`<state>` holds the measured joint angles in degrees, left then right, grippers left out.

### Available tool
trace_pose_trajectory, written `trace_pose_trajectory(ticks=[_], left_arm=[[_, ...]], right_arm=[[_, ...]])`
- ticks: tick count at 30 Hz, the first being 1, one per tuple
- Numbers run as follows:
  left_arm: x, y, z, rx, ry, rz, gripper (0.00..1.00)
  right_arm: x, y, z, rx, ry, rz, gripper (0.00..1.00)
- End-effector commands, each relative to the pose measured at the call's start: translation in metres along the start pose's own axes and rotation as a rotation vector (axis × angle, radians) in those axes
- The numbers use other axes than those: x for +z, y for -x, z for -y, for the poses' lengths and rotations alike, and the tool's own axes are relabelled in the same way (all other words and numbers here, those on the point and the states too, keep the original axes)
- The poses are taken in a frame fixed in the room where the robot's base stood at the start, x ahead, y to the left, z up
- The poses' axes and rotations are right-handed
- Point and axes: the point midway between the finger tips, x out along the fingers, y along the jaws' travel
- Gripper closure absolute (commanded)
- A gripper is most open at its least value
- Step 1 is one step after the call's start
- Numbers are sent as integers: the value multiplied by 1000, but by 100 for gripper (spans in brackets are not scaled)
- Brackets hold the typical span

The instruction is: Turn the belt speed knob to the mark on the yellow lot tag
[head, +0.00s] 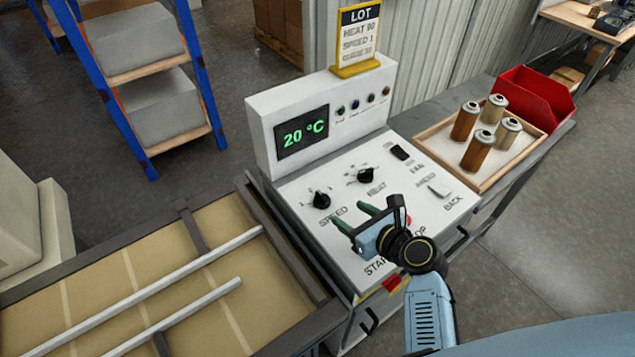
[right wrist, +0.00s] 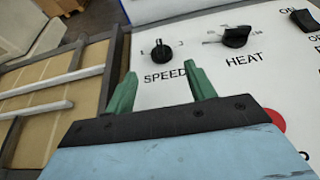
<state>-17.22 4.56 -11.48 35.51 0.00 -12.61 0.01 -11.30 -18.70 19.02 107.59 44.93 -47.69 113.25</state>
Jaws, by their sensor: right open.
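The black SPEED knob (head: 321,200) is on the white sloped panel, left of the HEAT knob (head: 366,175). In the right wrist view the SPEED knob (right wrist: 160,52) sits above its label, with small marks around it; its pointer seems to point roughly up, but the exact mark is unclear. The yellow lot tag (head: 358,38) stands on top of the machine and reads HEAT 90, SPEED 1; its last line is hard to read. My right gripper (head: 352,215) is open and empty, green fingers apart, over the panel just short of the SPEED knob. My left gripper is out of view.
The display (head: 303,132) reads 20 °C. Black switch (head: 401,152) and light BACK switch (head: 439,191) are on the panel's right. A wooden tray (head: 530,150) with several cartridges and a red bin (head: 540,98) stand right. A conveyor (head: 120,270) lies left.

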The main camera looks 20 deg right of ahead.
Motion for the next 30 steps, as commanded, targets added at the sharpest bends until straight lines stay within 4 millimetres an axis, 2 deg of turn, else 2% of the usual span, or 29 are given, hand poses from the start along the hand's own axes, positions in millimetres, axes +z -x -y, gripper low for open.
trace_pose_trajectory(ticks=[12, 18, 24, 30], left_arm=[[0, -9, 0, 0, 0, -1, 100], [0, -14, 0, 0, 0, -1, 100], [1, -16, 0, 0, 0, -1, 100], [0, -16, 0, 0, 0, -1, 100]], right_arm=[[1, -80, 0, 1, 6, 1, 45], [0, -110, 0, 1, 8, 0, 45], [0, -124, 1, -1, 8, -1, 45], [1, -126, 1, -2, 8, -1, 45]])
